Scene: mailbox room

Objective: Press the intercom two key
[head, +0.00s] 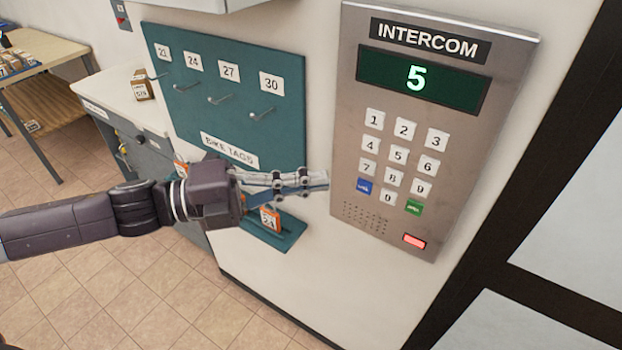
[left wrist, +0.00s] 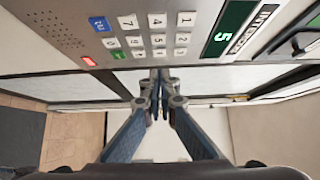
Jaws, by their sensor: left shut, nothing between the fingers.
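The intercom panel (head: 345,110) is a grey metal plate on the wall at the right of the head view. Its green display (head: 422,80) reads 5. The two key (head: 404,129) is a white button in the middle of the top key row. My left gripper (head: 326,180) is shut and empty, its tips near the panel's left edge in the head view, left of the keys. In the left wrist view the shut fingertips (left wrist: 159,72) show below the keypad, and the two key (left wrist: 158,20) is above them. My right gripper is in neither view.
A teal bike tags board (head: 225,110) with hooks is left of the intercom, behind my left gripper. An orange-and-white tag (head: 270,220) is at its lower ledge. A red light (head: 414,241) glows low on the panel. A dark frame (head: 530,150) stands right of it.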

